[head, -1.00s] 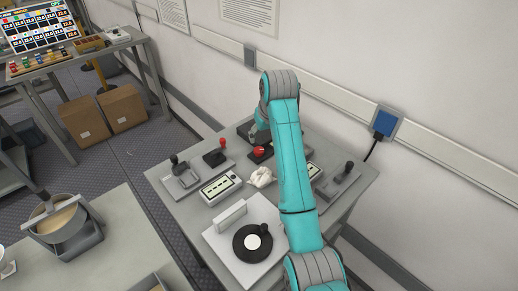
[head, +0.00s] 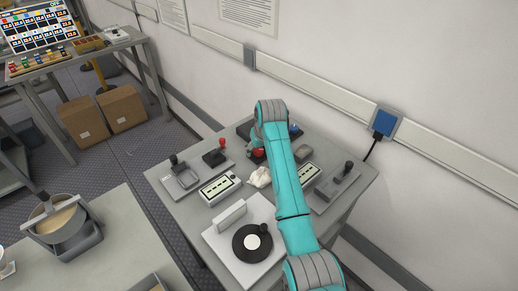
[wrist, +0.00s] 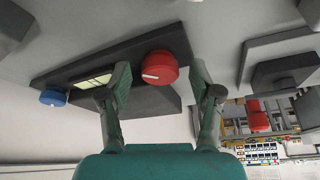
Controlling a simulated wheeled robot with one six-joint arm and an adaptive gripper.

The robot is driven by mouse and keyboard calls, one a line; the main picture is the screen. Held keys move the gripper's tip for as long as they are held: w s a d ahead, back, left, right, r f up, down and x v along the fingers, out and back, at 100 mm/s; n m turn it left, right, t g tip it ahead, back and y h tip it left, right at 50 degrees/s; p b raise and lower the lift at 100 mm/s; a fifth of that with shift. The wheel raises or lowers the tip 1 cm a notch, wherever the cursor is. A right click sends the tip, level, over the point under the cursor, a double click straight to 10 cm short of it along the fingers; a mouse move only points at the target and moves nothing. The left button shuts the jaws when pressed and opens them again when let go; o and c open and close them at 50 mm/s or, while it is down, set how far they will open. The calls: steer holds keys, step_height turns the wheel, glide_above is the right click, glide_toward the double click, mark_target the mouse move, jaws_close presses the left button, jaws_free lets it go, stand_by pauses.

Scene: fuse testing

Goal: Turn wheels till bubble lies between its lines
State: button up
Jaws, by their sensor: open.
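In the wrist view a dark level base (wrist: 120,52) carries a red wheel (wrist: 159,68) with a white mark, a blue wheel (wrist: 53,97) and a pale window (wrist: 95,81) between them. I cannot make out the bubble or its lines. My open gripper (wrist: 162,77) has a finger on each side of the red wheel; the left finger partly covers the window. Contact with the wheel cannot be told. In the head view the red wheel (head: 258,153) and blue wheel (head: 295,130) show on either side of my arm, which hides the gripper and the window.
The grey table (head: 190,218) also holds black-knobbed devices (head: 348,168), a red-knobbed lever (head: 221,145), meters (head: 219,187), a white crumpled cloth (head: 260,177) and a black handwheel (head: 252,243) on a white plate. The wall stands close behind.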

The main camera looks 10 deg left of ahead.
steer(key=c, duration=1.1)
steer(key=shift+m, duration=0.8)
steer(key=shift+c, duration=0.2)
steer(key=o, duration=1.1)
steer(key=shift+o, duration=0.2)
steer(key=shift+r, duration=0.15)
steer(key=v, duration=1.1)
steer(key=shift+s+r, duration=0.3)
steer(key=shift+s, duration=0.05)
steer(key=shift+a, duration=0.15)
